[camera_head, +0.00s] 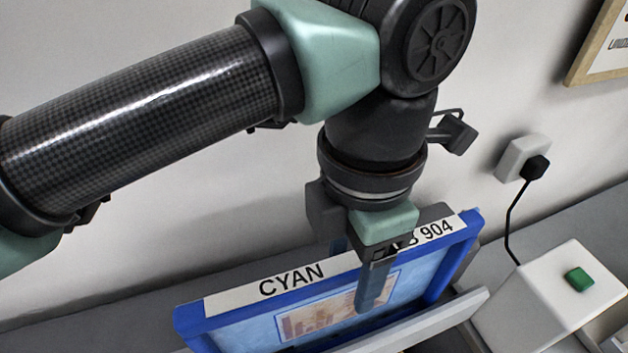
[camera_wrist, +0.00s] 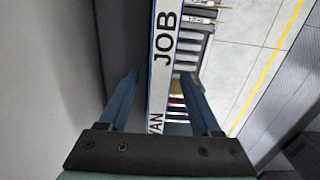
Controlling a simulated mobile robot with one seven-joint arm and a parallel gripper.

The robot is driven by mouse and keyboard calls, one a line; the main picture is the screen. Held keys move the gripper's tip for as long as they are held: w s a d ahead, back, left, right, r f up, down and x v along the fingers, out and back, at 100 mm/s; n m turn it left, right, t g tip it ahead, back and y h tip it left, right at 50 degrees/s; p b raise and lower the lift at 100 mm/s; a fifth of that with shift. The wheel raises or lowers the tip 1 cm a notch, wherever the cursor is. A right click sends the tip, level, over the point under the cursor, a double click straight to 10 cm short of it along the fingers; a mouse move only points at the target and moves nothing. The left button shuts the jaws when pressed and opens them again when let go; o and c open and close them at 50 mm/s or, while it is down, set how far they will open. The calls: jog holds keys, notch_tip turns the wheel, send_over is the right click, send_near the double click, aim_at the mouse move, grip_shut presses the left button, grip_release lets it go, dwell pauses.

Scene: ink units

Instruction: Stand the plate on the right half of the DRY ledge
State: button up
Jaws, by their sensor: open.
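The plate (camera_head: 461,247) is a blue-framed panel with a pale blue face and a white label strip along its top edge reading CYAN and, partly covered, a job number ending 904. It stands leaning near the wall, behind a light grey rail (camera_head: 425,323). My gripper (camera_head: 362,278) is open over the top edge, one finger in front of the face and the other behind. In the wrist view the plate's label edge (camera_wrist: 164,60) runs between the fingers of my gripper (camera_wrist: 160,80), with gaps on both sides. No DRY marking shows.
A white box (camera_head: 535,303) with a green button (camera_head: 579,279) stands to the right. A wall socket (camera_head: 523,157) holds a black plug and cable. A framed sign (camera_head: 600,45) hangs at the upper right. The wrist view shows small labelled slots (camera_wrist: 200,22) beside the plate and a yellow floor line (camera_wrist: 270,60).

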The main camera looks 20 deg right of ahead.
notch_tip(320, 180, up, 13)
jog(key=b, duration=0.2)
dwell(0.4)
notch_tip(320, 180, up, 5)
jog(key=p, duration=0.4)
jog(key=shift+f+p, duration=0.1)
jog(key=shift+p, duration=0.25)
